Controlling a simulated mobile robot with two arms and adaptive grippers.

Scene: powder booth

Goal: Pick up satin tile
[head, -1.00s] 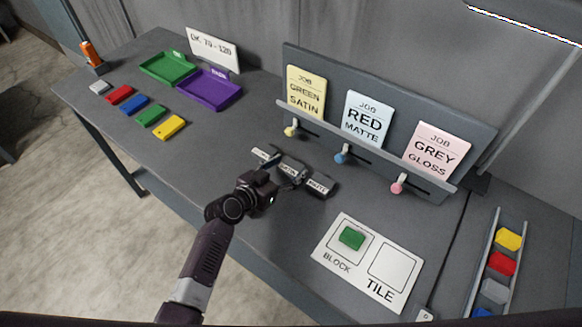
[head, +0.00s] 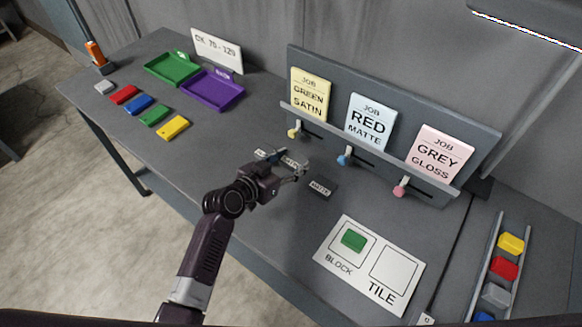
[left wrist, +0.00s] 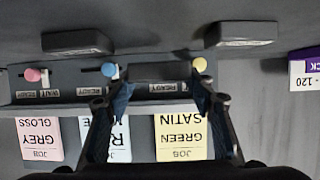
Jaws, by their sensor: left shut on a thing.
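The satin tile (head: 293,162) is a dark grey slab with a pale label, partly hidden by the fingers in the head view. My left gripper (head: 300,172) is shut on it and appears to hold it just above the table. In the left wrist view the tile (left wrist: 160,72) is a dark bar between the two fingertips (left wrist: 162,86). The matte tile (head: 320,188) lies on the table to its right. Another dark tile (head: 265,154) lies to its left, partly covered, its label unclear. My right gripper is not in view.
A job rack (head: 385,150) with several cards and coloured knobs stands behind the tiles. A white board (head: 338,284) with BLOCK and TILE squares is at front right, a green block (head: 353,240) on BLOCK. Green (head: 172,56) and purple (head: 228,104) trays sit at back left.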

